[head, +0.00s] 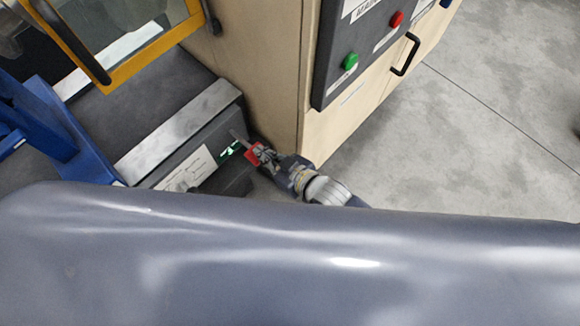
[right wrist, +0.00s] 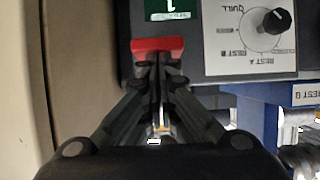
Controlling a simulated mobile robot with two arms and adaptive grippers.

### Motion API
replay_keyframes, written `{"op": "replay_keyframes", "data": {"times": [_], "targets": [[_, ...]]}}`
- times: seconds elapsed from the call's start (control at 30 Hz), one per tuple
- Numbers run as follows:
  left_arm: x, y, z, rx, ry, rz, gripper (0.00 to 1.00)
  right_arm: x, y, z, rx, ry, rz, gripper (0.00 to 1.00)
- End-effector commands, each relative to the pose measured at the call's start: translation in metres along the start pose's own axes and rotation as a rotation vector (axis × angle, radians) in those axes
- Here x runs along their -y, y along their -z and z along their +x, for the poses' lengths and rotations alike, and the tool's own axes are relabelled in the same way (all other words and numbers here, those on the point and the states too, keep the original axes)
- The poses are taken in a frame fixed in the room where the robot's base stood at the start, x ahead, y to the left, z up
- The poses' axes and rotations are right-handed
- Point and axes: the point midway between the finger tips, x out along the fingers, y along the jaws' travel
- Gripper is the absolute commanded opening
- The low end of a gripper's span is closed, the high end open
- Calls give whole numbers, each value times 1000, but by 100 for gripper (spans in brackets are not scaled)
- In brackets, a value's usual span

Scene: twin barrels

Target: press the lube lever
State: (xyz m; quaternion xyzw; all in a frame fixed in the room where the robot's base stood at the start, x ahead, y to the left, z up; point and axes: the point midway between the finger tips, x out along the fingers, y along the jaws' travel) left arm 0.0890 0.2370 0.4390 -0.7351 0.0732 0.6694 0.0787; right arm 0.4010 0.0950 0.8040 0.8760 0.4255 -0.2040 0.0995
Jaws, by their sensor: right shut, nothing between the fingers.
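The lube lever appears to be the red-ended piece (head: 253,153) beside the dark machine box, at the corner of the beige cabinet. In the right wrist view its red bar (right wrist: 157,45) lies across the tips of my right gripper. My right gripper (head: 261,155) is shut, with its fingertips together at the red bar and nothing between them; it also shows in the right wrist view (right wrist: 158,60). I cannot tell whether the tips touch the bar or how far the lever is pressed. My left gripper is in neither view.
A green label (right wrist: 172,8) and a white panel with a black knob (right wrist: 277,20) are on the box face. The beige cabinet (head: 262,70) stands close by, with green (head: 350,61) and red buttons. A blue part (head: 50,130) is at left. Floor is clear at right.

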Motion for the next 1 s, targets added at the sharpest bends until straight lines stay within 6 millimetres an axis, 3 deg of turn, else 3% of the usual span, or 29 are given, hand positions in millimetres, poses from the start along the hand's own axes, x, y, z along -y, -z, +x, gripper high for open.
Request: {"op": "replay_keyframes", "data": {"times": [0.03,0.5,0.7,1.0], "targets": [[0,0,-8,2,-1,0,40,-1,5,-7,2,-1,0,0],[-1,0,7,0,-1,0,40,0,-4,-88,0,0,1,0],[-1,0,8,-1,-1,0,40,-1,-3,-100,-1,-1,0,0],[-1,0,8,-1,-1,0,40,-1,-3,-101,-2,-1,0,0]]}}
